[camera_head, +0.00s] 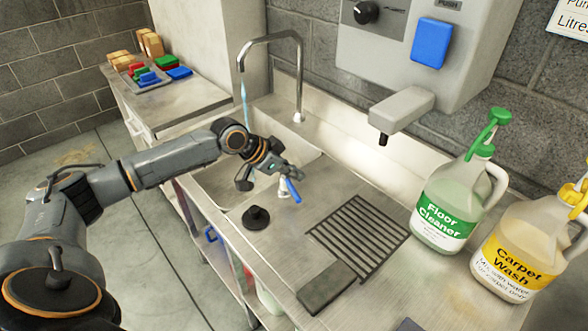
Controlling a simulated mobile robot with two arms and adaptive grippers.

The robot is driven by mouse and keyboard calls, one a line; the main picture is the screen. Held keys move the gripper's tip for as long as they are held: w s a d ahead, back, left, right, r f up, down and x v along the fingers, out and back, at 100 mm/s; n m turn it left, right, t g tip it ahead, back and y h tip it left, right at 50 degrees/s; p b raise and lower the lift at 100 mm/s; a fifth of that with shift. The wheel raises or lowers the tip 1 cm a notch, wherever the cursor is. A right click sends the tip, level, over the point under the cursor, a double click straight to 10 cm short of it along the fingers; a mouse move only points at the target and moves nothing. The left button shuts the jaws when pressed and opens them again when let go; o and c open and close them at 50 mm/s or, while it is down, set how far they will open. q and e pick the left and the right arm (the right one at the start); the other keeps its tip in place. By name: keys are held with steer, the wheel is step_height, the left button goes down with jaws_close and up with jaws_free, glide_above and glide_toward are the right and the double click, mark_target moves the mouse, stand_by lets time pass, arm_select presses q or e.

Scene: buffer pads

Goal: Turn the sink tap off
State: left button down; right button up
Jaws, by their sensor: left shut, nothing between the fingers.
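The sink tap has a tall curved metal spout (271,37) over the sink basin (222,183). A thin blue stream of water (243,92) runs down from its mouth. A small tap valve with a blue lever (293,190) stands at the front right edge of the basin. My left gripper (288,171) reaches over the basin from the left, shut and empty. It is right by the blue lever, just behind it in the picture; I cannot tell whether they touch. My arm hides part of the basin. My right gripper is not in view.
A black plug-like knob (256,217) sits on the counter before the lever. A ridged drain area (358,238) lies to the right, with a floor cleaner bottle (447,205) and a carpet wash bottle (520,255) beyond. A wall dispenser (400,112) overhangs the back.

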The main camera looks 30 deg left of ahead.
mark_target(291, 189)
arm_select(q)
steer(key=f+p, duration=0.2)
steer(key=f, duration=0.1)
steer(key=f+p, duration=0.1)
steer(key=f, duration=0.1)
steer(key=shift+w+d+f, duration=0.1)
steer(key=shift+w+d, duration=0.15)
steer(key=shift+w, duration=0.15)
steer(key=shift+s+a+f, duration=0.1)
steer(key=shift+s+a, duration=0.05)
steer(key=shift+s, duration=0.1)
steer(key=shift+w, duration=0.1)
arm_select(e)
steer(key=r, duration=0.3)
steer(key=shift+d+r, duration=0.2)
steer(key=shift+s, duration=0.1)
